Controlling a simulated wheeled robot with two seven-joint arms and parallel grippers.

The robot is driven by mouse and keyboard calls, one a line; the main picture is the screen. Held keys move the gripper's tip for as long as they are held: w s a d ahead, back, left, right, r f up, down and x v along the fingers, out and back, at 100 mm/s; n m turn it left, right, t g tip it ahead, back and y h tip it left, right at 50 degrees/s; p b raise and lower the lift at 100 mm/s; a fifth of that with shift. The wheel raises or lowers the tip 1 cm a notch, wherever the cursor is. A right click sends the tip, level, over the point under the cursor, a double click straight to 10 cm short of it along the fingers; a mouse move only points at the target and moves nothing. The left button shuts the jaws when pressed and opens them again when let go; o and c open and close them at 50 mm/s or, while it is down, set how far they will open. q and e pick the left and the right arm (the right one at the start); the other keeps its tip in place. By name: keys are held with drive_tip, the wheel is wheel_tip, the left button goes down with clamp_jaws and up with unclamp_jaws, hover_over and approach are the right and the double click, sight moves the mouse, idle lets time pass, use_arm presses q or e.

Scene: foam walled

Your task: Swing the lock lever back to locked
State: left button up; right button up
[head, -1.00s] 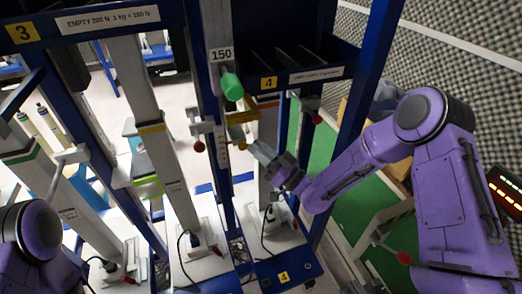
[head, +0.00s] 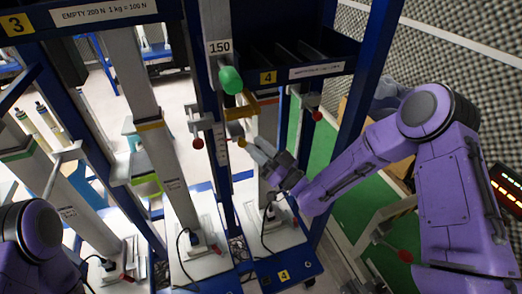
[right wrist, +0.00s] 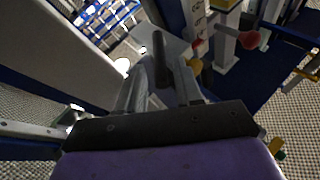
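Red knobs (right wrist: 251,39) are right of the fingers there. Which lever is the lock lever is not clear. My left gripper is out of view.
A green-ended handle (head: 230,80) sticks out beneath the 150 plate. Another red-ball lever (head: 198,143) is on the post to the left, and one (head: 317,115) is to the right. Blue uprights and a blue tray (head: 290,60) surround my gripper. A green floor strip (head: 345,215) lies right.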

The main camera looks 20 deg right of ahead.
drive_tip(key=s+d+f+n+g+y+b, duration=0.2)
drive_tip(key=s+d+f+g+y+b, duration=0.15)
drive_tip(key=s+d+f, duration=0.35)
drive_tip(key=s+f+m+g+h+b, duration=0.1)
drive_tip(key=s+f+m+h+b, duration=0.1)
drive_tip(key=f, duration=0.7)
drive_tip(key=s+f+m+g+h+b, duration=0.1)
drive_tip(key=f+m+h, duration=0.3)
drive_tip(key=f, duration=0.5)
drive_tip(key=s+f+m+g+h+b, duration=0.1)
drive_tip(key=s+f+m+h+b, duration=0.1)
drive_tip(key=f+h, duration=0.4)
wheel_tip(320, 180, down, 3)
drive_tip(key=shift+s+d+m+b, duration=0.2)
drive_tip(key=shift+s+m+b, duration=0.3)
drive_tip(key=shift+b, duration=0.55)
drive_tip(key=shift+w+h, duration=0.15)
drive_tip(key=shift+h, duration=0.1)
